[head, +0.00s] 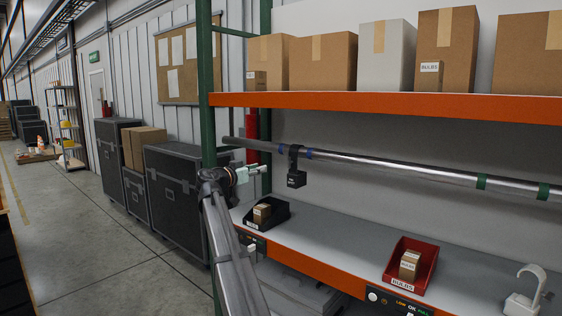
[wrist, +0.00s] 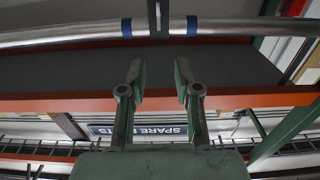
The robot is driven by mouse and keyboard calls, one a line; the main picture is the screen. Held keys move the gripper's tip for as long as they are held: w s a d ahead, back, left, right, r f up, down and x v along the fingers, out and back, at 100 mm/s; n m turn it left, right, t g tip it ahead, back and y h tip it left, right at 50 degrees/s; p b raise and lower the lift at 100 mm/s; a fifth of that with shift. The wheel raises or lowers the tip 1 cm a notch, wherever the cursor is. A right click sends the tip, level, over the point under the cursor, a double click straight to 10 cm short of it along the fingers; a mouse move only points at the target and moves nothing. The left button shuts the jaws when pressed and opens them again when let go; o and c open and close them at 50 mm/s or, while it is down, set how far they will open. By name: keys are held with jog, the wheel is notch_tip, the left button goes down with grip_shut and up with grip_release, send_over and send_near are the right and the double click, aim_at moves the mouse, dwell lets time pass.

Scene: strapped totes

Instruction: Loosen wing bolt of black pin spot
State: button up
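The black pin spot (head: 296,180) hangs by a dark clamp (head: 293,153) from a horizontal metal pipe (head: 360,164), between two blue bands. In the wrist view the clamp (wrist: 158,18) shows as a dark upright strip on the pipe (wrist: 70,36) at the top edge. The wing bolt is too small or hidden to make out. My gripper (head: 262,172) is just left of the pin spot in the head view, apart from it. In the wrist view my gripper (wrist: 160,78) has its two grey-green fingers spread with nothing between them.
Below the pipe is a grey shelf with an orange edge (head: 290,262), holding a black bin (head: 268,222), a red bin (head: 430,265) and a white clamp-like hook (head: 527,290). Boxes stand on the orange-edged shelf above (head: 380,102). A green post (head: 207,120) stands left of my gripper.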

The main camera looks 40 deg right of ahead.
aim_at(290, 163)
jog(key=p+x, duration=0.4)
jog(key=x, duration=1.3)
jog(key=shift+p, duration=0.35)
jog(key=shift+s+d, duration=0.1)
jog(key=shift+s, duration=0.05)
grip_shut()
